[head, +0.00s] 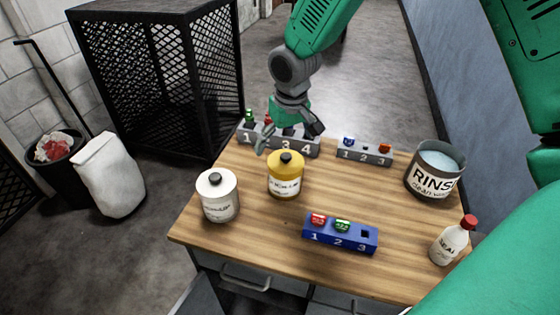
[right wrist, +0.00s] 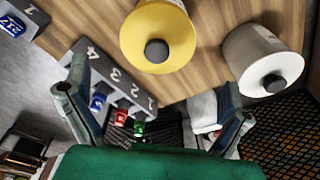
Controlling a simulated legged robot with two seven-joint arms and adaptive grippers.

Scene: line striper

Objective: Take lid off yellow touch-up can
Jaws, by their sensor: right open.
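The yellow can (head: 285,184) stands upright on the wooden table, with its yellow lid (head: 285,164) on and a black knob (head: 285,156) on top. In the right wrist view the lid (right wrist: 160,20) and its knob (right wrist: 156,52) show from above, near the top middle. My right gripper (head: 291,139) is open and empty, just behind the yellow can and apart from it, in front of the numbered grey rack. Its two spread fingers show in the right wrist view (right wrist: 155,85), with the knob beyond and between them. My left gripper is not in view.
A white can (head: 220,202) with a black knob stands left of the yellow one. A blue rack (head: 340,236) lies in front. Grey racks (head: 365,158) (head: 305,148) line the back. A rinse tub (head: 434,172) and red-capped bottle (head: 450,246) stand at the right.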

